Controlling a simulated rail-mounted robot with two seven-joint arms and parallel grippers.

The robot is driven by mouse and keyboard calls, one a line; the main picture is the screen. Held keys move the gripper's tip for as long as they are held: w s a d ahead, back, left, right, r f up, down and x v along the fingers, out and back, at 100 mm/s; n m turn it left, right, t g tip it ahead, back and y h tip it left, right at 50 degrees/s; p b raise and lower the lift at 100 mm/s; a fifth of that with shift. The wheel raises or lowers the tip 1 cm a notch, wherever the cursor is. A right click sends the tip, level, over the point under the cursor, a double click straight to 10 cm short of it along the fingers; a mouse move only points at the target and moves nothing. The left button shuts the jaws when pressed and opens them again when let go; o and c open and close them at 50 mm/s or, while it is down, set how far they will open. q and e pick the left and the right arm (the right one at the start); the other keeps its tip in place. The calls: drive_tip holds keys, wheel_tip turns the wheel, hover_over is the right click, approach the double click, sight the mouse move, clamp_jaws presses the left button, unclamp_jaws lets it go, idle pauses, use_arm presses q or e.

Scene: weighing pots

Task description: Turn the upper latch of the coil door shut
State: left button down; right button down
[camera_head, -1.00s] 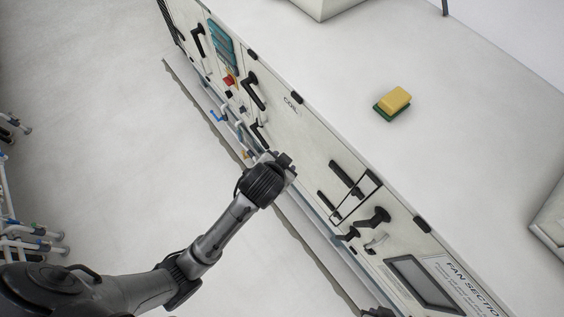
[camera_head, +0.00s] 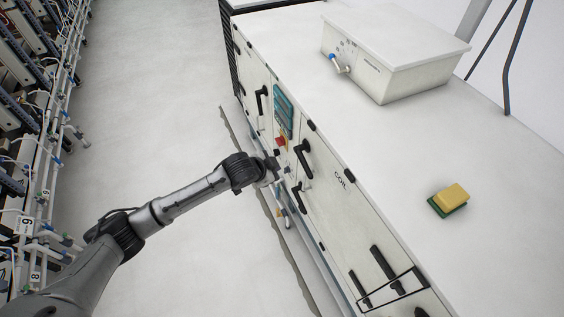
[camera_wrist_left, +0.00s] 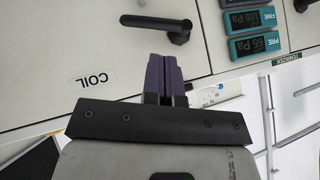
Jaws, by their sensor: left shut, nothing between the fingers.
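The coil door (camera_head: 335,215) is a pale panel on the cabinet's front, marked COIL. Its upper latch (camera_head: 303,158) is a black lever near the door's top left, lying roughly along the panel's length. A second black latch (camera_head: 299,198) sits below it. In the left wrist view a black latch lever (camera_wrist_left: 155,22) lies horizontally, with its pivot at the right end, near the upside-down COIL label. My left gripper (camera_head: 279,168) is shut and empty in front of the panel, beside the latches. Its purple fingers (camera_wrist_left: 164,75) point towards the lever, apparently apart from it. My right gripper is out of view.
Teal gauges (camera_head: 284,108) and a red switch (camera_head: 281,142) are left of the coil door. A yellow and green sponge (camera_head: 450,198) and a white box (camera_head: 395,55) are on the cabinet top. Racks with pipes (camera_head: 40,190) stand far left; the floor between is clear.

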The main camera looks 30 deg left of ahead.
use_arm(q)
drive_tip(key=h, duration=0.1)
drive_tip(key=t+h+b, duration=0.2)
drive_tip(key=b, duration=0.1)
hover_over(303, 166)
drive_tip(key=s, duration=0.4)
wheel_tip(303, 166, down, 3)
drive_tip(key=w+f, duration=0.1)
drive_tip(key=w+f+b, duration=0.1)
drive_tip(key=f, duration=0.1)
drive_tip(key=shift+d, duration=0.4)
drive_tip(key=shift+w+a+f, duration=0.1)
drive_tip(key=shift+w+f, duration=0.1)
drive_tip(key=shift+f, duration=0.4)
drive_tip(key=shift+m, duration=0.3)
